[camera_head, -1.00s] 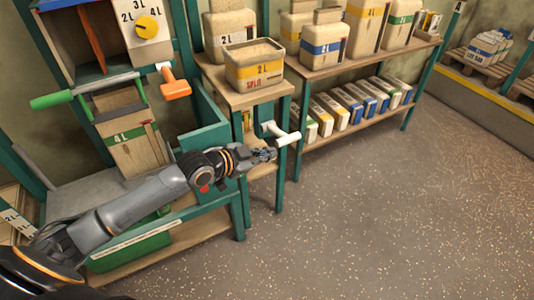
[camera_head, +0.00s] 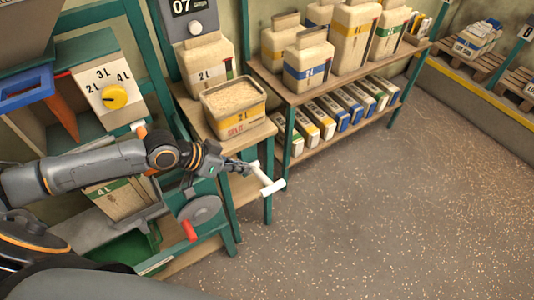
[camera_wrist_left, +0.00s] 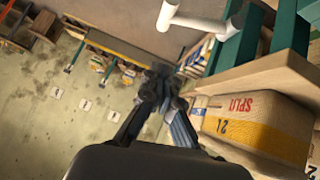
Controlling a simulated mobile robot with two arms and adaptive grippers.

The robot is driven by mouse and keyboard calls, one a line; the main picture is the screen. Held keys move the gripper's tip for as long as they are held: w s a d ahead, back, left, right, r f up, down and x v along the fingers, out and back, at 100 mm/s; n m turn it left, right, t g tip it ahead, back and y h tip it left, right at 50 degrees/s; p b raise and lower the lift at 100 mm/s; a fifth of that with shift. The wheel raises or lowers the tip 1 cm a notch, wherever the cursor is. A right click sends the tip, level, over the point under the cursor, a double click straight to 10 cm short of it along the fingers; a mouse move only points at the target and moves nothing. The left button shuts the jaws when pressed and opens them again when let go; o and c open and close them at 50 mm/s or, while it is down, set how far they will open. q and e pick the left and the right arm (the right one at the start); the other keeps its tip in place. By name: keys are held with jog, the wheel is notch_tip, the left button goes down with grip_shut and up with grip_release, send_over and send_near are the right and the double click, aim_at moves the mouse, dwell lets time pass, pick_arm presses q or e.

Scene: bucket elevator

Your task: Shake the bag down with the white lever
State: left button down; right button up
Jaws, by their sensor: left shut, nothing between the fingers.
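The white lever (camera_head: 268,181) sticks out on the right side of the small wooden stand in the head view. It also shows at the top of the left wrist view (camera_wrist_left: 192,20). My left gripper (camera_head: 246,168) is shut and empty close to the lever in the head view. In the wrist view its fingertips (camera_wrist_left: 160,82) point toward the lever, with a visible gap. The bag (camera_head: 118,197), marked 4 L, stands under the dial box at left, partly hidden behind my left arm. My right gripper is not in view.
An open bag marked SPLIT (camera_head: 235,123) stands on the stand, just behind my left gripper. A grey disc with a red handle (camera_head: 190,230) is below my forearm. A yellow dial (camera_head: 114,97) is at left. Shelves of bags (camera_head: 325,60) stand behind; the floor at right is clear.

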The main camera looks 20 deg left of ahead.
pick_arm(q)
jog(key=shift+a+r, duration=0.2)
jog(key=shift+r, duration=0.05)
jog(key=shift+s+r, duration=0.1)
jog(key=shift+s, duration=0.1)
jog(key=p, duration=0.1)
send_over(276, 184)
jog(key=s+a, duration=0.2)
jog(key=a, duration=0.1)
notch_tip(276, 184, down, 7)
jog(key=shift+w+d+f, duration=0.1)
jog(key=shift+d+f, duration=0.05)
jog(key=shift+f, duration=0.45)
jog(key=shift+w+d+f, duration=0.1)
jog(key=shift+f, duration=0.45)
jog(key=shift+s+d+f, duration=0.1)
jog(key=shift+s+f, duration=0.1)
jog(key=shift+f, duration=0.65)
